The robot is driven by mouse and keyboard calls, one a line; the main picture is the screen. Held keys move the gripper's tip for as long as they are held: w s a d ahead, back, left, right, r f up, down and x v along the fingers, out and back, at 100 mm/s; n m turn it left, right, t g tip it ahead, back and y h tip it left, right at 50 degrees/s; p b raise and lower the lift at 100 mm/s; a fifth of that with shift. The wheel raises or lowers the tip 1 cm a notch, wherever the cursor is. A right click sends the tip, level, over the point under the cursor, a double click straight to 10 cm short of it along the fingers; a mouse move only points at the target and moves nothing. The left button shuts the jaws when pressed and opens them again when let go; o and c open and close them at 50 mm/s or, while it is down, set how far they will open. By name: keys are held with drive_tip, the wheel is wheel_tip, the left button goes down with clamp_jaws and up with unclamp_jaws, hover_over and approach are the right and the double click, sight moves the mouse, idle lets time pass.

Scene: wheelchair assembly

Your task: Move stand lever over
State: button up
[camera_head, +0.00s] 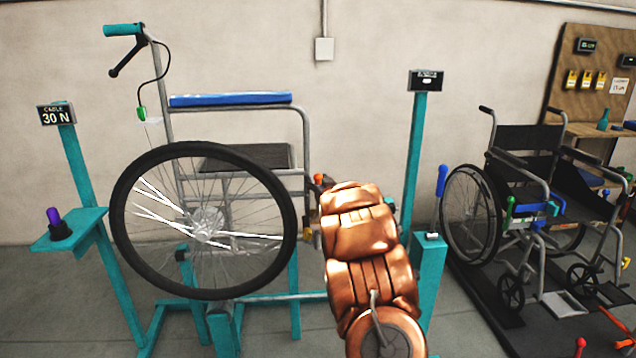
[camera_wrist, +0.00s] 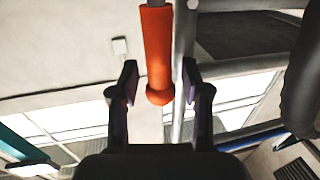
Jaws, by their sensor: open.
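An orange lever grip (camera_wrist: 157,55) stands between the two dark fingers of my gripper (camera_wrist: 160,82) in the wrist view. The fingers are open, with a gap on each side of the grip. In the head view, the orange tip (camera_head: 319,179) shows at the right side of the wheelchair frame on the teal stand (camera_head: 222,328). My copper-coloured arm covers much of this area, and my gripper is mostly hidden behind it. A blue lever (camera_head: 441,181) stands upright on a teal post to the right. I cannot tell which lever is the task's stand lever.
The large wheel (camera_head: 122,238) and grey frame tubes (camera_head: 305,135) are close on the left. A purple-knobbed stick (camera_head: 54,217) stands on a teal side shelf (camera_head: 85,225). Another wheelchair (camera_head: 530,140) stands on a dark platform at right.

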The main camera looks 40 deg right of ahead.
clamp_jaws()
idle(0.4)
